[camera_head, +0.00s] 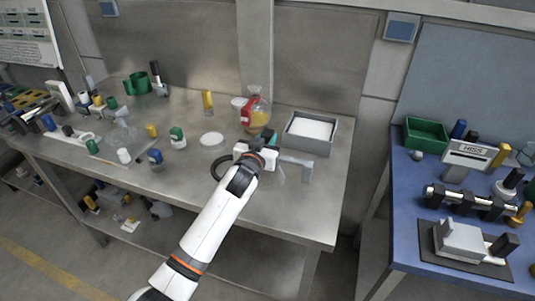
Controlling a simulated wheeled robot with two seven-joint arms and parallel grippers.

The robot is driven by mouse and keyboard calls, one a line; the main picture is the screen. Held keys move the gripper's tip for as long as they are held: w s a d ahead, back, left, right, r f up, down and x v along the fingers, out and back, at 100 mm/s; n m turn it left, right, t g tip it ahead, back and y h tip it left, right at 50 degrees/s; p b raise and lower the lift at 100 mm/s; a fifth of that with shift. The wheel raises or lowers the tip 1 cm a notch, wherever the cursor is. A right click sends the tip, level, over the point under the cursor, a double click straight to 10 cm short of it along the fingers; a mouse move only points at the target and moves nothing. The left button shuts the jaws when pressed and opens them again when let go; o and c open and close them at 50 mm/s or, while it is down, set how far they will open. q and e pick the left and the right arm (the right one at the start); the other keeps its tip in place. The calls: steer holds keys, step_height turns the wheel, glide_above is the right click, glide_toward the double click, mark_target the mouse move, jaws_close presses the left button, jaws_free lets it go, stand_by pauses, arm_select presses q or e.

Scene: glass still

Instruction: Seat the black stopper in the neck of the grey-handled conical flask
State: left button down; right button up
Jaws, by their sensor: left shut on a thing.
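My left gripper (262,154) is over the right part of the steel bench, seen from behind its wrist. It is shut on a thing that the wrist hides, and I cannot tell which. A grey angled handle (297,162) shows just right of the jaws, with faint clear glass below it, likely the grey-handled conical flask. The flask's neck is hidden behind the gripper, and whether the two touch is unclear. I cannot make out the black stopper for certain. My right gripper is not in view.
A round flask with orange liquid (256,118) stands behind the gripper, and a grey tray (290,137) stands behind right. Glassware and bottles crowd the bench's left. A blue table (409,240) stands right, across a gap.

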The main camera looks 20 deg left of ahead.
arm_select(q)
steer(key=shift+f, duration=0.3)
stand_by(0.5)
steer(key=c, duration=1.4)
jaws_free()
steer(key=shift+c, duration=0.2)
steer(key=o, duration=0.6)
steer(key=shift+s+b, duration=0.3)
steer(key=shift+s, duration=0.25)
steer(key=s, duration=0.3)
steer(key=s+b, duration=0.1)
steer(key=s, duration=0.3)
steer(key=s+r, duration=0.1)
steer(key=s, duration=0.3)
steer(key=shift+a+b, duration=0.2)
steer(key=shift+b, duration=0.15)
